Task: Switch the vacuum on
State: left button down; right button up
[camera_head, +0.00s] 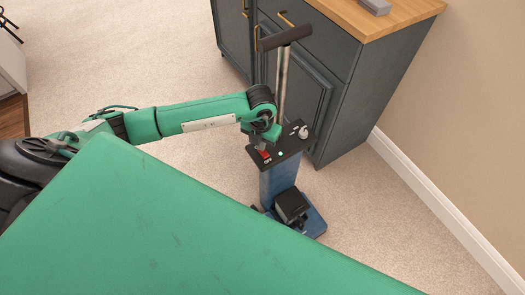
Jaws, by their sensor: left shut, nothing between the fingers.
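The vacuum stands upright on the carpet in front of a dark cabinet, with a blue body (277,181), a dark top panel (290,146) and a tall handle (284,38). A small red switch (266,155) is at the left of the panel, with a light green dot and a pale knob further right. My left gripper (262,147) is shut and empty, pointing down at the panel right by the red switch. I cannot tell whether its tips touch the switch. My right gripper is not in view.
A dark grey cabinet (346,100) with a wooden top (405,14) stands close behind the vacuum. A beige wall with a white baseboard (440,205) runs along the right. Open carpet (130,50) lies at the upper left. My own green body covers the lower left.

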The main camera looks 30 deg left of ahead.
pick_arm(q)
jog(key=shift+r+p, duration=2.45)
jog(key=shift+r, duration=1)
jog(key=shift+f, duration=0.1)
